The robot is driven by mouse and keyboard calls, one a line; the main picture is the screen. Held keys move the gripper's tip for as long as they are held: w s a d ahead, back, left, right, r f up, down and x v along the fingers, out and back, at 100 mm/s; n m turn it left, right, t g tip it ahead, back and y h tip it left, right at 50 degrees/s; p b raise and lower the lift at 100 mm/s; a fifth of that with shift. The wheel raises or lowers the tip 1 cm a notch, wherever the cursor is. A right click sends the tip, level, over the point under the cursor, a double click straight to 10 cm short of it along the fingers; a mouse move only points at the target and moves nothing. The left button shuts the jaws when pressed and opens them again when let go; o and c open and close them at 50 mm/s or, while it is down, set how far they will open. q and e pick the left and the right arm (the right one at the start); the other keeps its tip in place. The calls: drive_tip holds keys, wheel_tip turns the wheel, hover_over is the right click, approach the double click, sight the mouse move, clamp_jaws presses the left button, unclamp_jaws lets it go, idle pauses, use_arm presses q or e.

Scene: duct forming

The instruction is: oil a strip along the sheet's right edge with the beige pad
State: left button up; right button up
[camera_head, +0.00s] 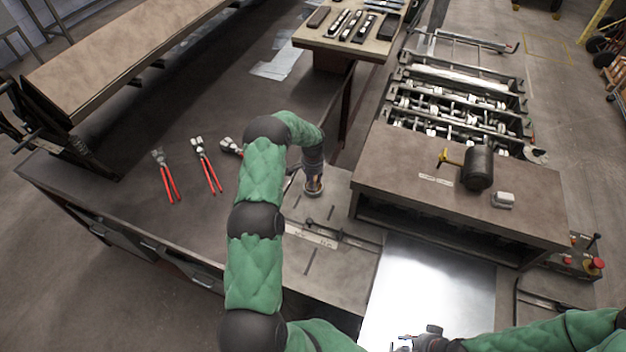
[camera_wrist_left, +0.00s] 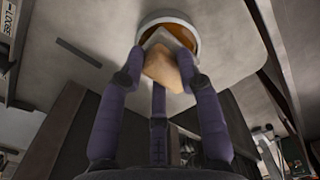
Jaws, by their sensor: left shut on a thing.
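The beige pad (camera_wrist_left: 162,66) is held between the fingers of my left gripper (camera_wrist_left: 160,85) in the left wrist view. The pad is at a round, pale-rimmed dish (camera_wrist_left: 186,24) with amber inside; whether it touches the amber is unclear. In the head view my left gripper (camera_head: 313,182) points down over the grey plate, left of the machine, and mostly hides the dish. The shiny metal sheet (camera_head: 425,280) lies at the lower right, in front of the machine. My right gripper (camera_head: 425,338) is at the sheet's near end, cut by the frame edge; its fingers are unclear.
Red-handled snips (camera_head: 166,178) lie on the bench to the left. A control box with a red button (camera_head: 596,263) is right of the sheet.

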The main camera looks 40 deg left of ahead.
use_arm(q)
drive_tip(key=shift+f+b, duration=0.55)
drive_tip(key=shift+b, duration=0.05)
use_arm(e)
drive_tip(key=shift+f, duration=0.55)
idle(0.7)
use_arm(q)
drive_tip(key=shift+r, duration=0.75)
use_arm(e)
drive_tip(key=shift+r, duration=0.2)
use_arm(q)
drive_tip(key=shift+r+p, duration=1.05)
drive_tip(key=shift+r, duration=1.7)
use_arm(e)
drive_tip(key=shift+r, duration=0.8)
